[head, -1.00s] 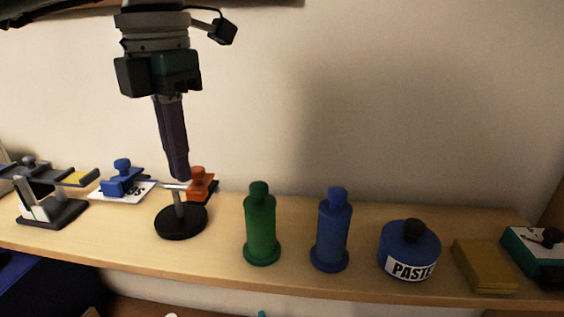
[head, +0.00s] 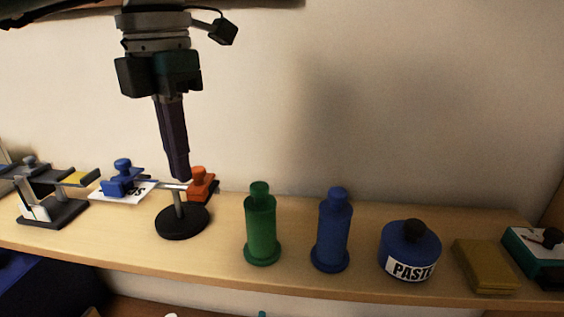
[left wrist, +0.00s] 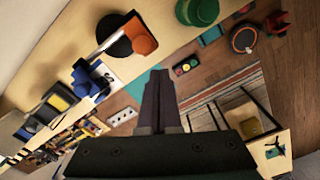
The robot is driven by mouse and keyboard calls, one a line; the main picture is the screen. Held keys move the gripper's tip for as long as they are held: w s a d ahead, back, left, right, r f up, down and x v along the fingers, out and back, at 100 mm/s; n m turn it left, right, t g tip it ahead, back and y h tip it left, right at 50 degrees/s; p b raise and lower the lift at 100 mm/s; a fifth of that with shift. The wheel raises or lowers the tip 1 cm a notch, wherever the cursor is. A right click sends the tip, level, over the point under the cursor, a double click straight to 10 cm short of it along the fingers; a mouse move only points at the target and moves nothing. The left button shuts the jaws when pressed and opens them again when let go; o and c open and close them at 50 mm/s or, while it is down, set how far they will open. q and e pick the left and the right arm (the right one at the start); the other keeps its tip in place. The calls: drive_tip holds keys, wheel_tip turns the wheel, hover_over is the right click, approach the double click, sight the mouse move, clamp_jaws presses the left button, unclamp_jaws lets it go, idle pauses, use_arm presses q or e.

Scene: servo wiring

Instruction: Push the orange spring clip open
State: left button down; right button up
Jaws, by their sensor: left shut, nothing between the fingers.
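The orange spring clip (head: 201,184) sits at the right end of a thin bar on a stand with a round black base (head: 181,222). The orange clip also shows in the left wrist view (left wrist: 140,38), over the black base. A blue clip (head: 122,177) is at the left end of the bar. My left gripper (head: 179,176) points down with its fingers shut and empty. Its tips are just left of the orange clip in the head view; I cannot tell whether they touch it. In the left wrist view the fingers (left wrist: 160,85) are closed together.
On the shelf (head: 290,275), a green bottle (head: 261,225), a blue bottle (head: 331,232) and a blue paste jar (head: 409,245) stand to the right. A yellow block (head: 484,265) lies farther right. A dark grey stand (head: 52,212) is at the left.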

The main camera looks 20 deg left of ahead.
use_arm(q)
drive_tip(key=shift+f, duration=0.15)
idle(0.3)
drive_tip(key=shift+f+b, duration=1.55)
drive_tip(key=shift+f, duration=0.05)
drive_tip(key=shift+r, duration=0.15)
drive_tip(key=s+r+p, duration=0.3)
drive_tip(key=r+p, duration=0.2)
drive_tip(key=r, duration=0.1)
drive_tip(key=shift+d, duration=0.35)
drive_tip(key=shift+f, duration=0.1)
